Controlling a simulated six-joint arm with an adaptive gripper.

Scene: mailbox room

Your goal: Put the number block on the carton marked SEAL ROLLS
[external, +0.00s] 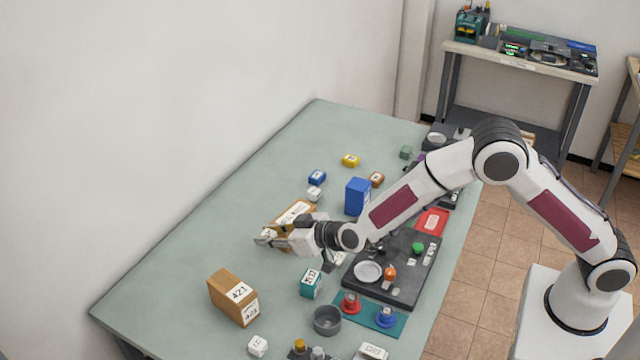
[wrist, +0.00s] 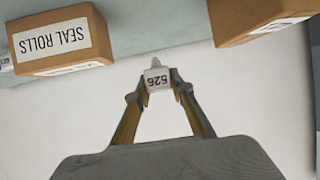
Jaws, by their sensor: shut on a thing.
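The number block (wrist: 158,79) is a small white block marked 526, gripped between the two fingertips of my gripper (wrist: 158,84) in the wrist view. The brown carton marked SEAL ROLLS (wrist: 58,43) is at the upper left of the wrist view, apart from the block. In the external view this carton (external: 297,209) stands mid-table, partly hidden behind my gripper (external: 262,240). My gripper is above the table at the carton's near left side. The block is hard to make out in the external view.
A brown carton marked 421 (external: 234,297) stands at the front left; it also shows in the wrist view (wrist: 250,18). A blue box (external: 357,196), a teal box (external: 310,283) and a grey bowl (external: 327,320) are nearby. A dark tray (external: 400,290) lies to the right. The table's left side is clear.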

